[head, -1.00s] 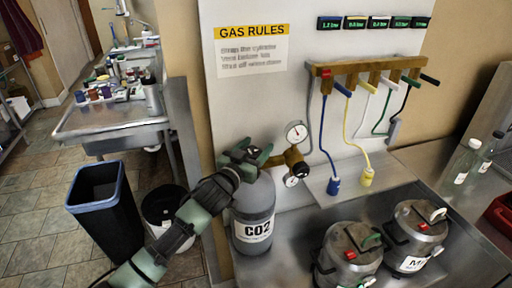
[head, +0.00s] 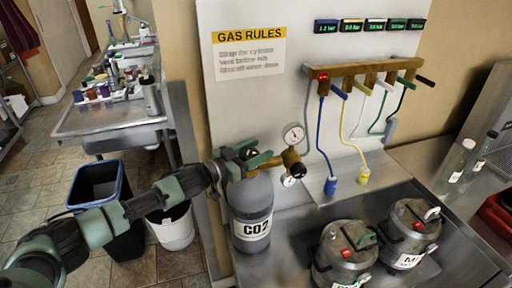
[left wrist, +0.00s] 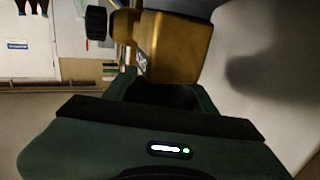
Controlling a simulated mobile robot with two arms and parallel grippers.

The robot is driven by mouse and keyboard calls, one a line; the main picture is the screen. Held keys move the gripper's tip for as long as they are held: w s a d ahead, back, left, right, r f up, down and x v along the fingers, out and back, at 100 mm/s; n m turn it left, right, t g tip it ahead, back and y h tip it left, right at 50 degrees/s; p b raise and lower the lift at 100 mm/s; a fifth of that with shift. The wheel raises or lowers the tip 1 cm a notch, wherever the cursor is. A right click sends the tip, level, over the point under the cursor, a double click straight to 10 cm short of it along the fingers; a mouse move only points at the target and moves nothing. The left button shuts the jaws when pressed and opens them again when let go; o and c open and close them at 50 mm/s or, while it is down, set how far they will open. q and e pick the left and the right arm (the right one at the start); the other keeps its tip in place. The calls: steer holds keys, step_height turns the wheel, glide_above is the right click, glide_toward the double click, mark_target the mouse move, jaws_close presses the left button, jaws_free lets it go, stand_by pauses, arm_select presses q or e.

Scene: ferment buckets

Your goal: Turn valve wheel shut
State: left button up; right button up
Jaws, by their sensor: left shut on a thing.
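The grey CO2 cylinder (head: 250,205) stands upright against the white panel. My left gripper (head: 246,156) is at its top, shut at the cylinder valve. The valve wheel itself is hidden by the green fingers. The brass valve and regulator body (head: 290,160) sticks out to the right of the gripper, with two round gauges, the upper one (head: 293,134) clear. In the left wrist view the brass body (left wrist: 180,45) rises just beyond the fingers (left wrist: 160,95), with a black knob (left wrist: 97,22) at its left. My right gripper is not in view.
A brass manifold (head: 365,66) with several coloured levers and hoses hangs on the panel. Two steel kegs (head: 345,250) stand at the right front on the steel counter. A dark bin (head: 95,185) and a white bucket (head: 176,230) are on the floor at left.

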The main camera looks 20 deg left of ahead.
arm_select(q)
steer(key=shift+m+g+h+b, duration=0.45)
steer(key=shift+m+g+h, duration=0.45)
steer(key=shift+h, duration=0.2)
steer(key=m+g+h+b, duration=0.2)
steer(key=g+b, duration=0.1)
steer(key=s+m+g+h+b, duration=0.1)
steer(key=g, duration=0.1)
steer(key=shift+d+f+m+b, duration=0.15)
steer(key=shift+d+m+b, duration=0.2)
steer(key=shift+d+m, duration=0.05)
steer(key=shift+s+m+g+h+b, duration=0.1)
steer(key=shift+m+g+h+b, duration=0.35)
steer(key=shift+b, duration=0.3)
steer(key=shift+s+d+r+m+g+b, duration=0.1)
steer(key=shift+r+m+g+b, duration=0.15)
steer(key=shift+g+b, duration=0.25)
steer(key=o, duration=1.4)
